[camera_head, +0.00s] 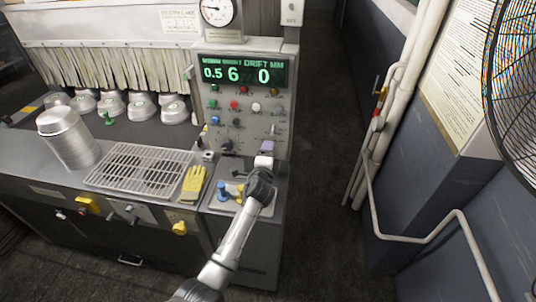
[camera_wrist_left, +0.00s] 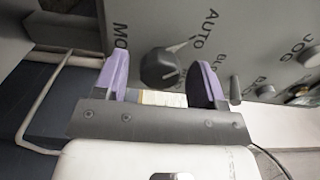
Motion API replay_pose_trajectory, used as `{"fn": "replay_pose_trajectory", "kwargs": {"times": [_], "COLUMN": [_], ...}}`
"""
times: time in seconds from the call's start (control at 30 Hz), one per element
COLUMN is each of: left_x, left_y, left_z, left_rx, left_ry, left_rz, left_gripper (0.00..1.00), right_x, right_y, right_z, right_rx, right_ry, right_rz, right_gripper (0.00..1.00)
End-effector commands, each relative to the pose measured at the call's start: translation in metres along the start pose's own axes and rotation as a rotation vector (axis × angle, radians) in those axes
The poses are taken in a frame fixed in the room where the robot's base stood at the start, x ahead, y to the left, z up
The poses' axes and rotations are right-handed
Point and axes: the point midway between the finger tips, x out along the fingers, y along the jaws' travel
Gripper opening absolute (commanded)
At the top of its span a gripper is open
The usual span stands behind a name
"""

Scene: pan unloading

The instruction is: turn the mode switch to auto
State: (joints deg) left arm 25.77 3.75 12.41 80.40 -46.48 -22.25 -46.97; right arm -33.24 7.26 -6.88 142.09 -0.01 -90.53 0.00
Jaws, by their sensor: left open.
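The mode switch (camera_wrist_left: 160,67) is a round black knob with a pale pointer line on the grey panel in the left wrist view. The line points to the upper right, roughly towards the AUTO lettering (camera_wrist_left: 203,30). My left gripper (camera_wrist_left: 161,68) has two purple fingers spread apart, one at each side of the knob in that view. I cannot tell how much gap is left before the panel. In the head view my left gripper (camera_head: 266,147) is at the lower right of the control panel (camera_head: 250,108), and I cannot pick out the mode switch there. My right gripper is not in view.
Other knobs and buttons sit close by on the panel, including a small lever (camera_wrist_left: 235,90). A yellow glove (camera_head: 193,184), a wire rack (camera_head: 140,170) and stacked pans (camera_head: 68,138) are on the counter to the left. A pipe rail (camera_head: 372,160) stands at right.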

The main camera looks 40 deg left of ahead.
Motion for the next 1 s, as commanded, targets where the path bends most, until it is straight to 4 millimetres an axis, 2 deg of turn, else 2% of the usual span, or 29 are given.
{"fn": "replay_pose_trajectory", "kwargs": {"times": [0.13, 0.27, 0.7, 1.0], "left_x": [-0.003, -0.017, -0.1, -0.133], "left_y": [0.0, 0.001, 0.001, 0.0], "left_z": [0.0, 0.0, 0.0, 0.0], "left_rx": [0.001, 0.001, 0.0, -0.001], "left_ry": [0.0, 0.001, 0.001, 0.0], "left_rz": [0.0, 0.002, 0.001, 0.0], "left_gripper": [0.64, 0.64, 0.64, 0.64], "right_x": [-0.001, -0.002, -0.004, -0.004], "right_y": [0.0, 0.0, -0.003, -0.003], "right_z": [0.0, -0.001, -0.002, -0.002], "right_rx": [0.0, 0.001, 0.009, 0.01], "right_ry": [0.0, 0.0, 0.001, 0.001], "right_rz": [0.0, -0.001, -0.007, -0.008], "right_gripper": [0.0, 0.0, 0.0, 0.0]}}
